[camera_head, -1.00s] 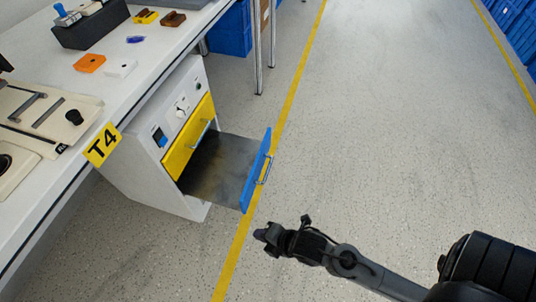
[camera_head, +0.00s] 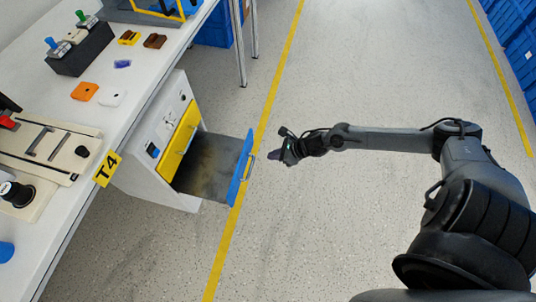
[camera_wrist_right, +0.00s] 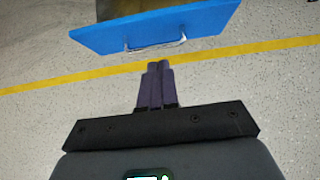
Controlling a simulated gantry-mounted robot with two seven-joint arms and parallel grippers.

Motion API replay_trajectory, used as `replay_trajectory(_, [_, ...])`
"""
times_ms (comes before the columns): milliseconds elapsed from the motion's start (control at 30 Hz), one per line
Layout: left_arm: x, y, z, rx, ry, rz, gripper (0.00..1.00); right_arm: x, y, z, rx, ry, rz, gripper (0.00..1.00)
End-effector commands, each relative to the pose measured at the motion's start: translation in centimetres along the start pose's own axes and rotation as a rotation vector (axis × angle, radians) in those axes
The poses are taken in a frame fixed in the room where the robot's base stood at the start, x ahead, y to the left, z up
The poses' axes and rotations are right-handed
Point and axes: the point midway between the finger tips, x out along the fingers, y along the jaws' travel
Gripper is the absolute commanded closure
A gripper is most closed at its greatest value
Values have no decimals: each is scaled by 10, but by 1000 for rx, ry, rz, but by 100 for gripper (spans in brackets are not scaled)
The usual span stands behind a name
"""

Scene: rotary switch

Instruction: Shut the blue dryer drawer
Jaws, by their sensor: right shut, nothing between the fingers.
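The dryer (camera_head: 158,150) is a white cabinet under the table. Its blue-fronted lower drawer (camera_head: 240,168) is pulled out to the right, with the dark tray inside showing empty. A yellow-fronted drawer (camera_head: 180,140) above it is in the cabinet. My right gripper (camera_head: 275,155) is shut and empty, just right of the blue front. In the right wrist view the closed fingertips (camera_wrist_right: 159,65) point at the blue front (camera_wrist_right: 155,27), below its silver handle (camera_wrist_right: 156,46), with a small gap seemingly left between. My left gripper is not in view.
The white table (camera_head: 125,120) with a T4 label (camera_head: 107,169) stands left, holding several small parts and a cream fixture (camera_head: 40,150). A yellow floor line (camera_head: 262,110) runs beneath the drawer front. Blue crates (camera_head: 510,40) stand far right.

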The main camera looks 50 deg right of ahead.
Motion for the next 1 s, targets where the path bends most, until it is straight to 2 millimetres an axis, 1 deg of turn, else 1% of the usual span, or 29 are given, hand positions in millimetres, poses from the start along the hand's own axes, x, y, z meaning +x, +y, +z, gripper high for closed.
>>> replay_trajectory(33, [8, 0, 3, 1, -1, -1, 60, 10, 0, -2, 3, -4, -1, 100])
replay_trajectory(500, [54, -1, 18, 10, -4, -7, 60, 94, 1, -2, 4, -5, 0, 100])
replay_trajectory(600, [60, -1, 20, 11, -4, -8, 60, 103, 0, 10, 2, -6, -1, 100])
replay_trajectory(733, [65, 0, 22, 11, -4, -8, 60, 111, 0, 20, 2, -4, -1, 100])
replay_trajectory(1000, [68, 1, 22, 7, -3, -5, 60, 117, 0, 28, 1, -2, 0, 100])
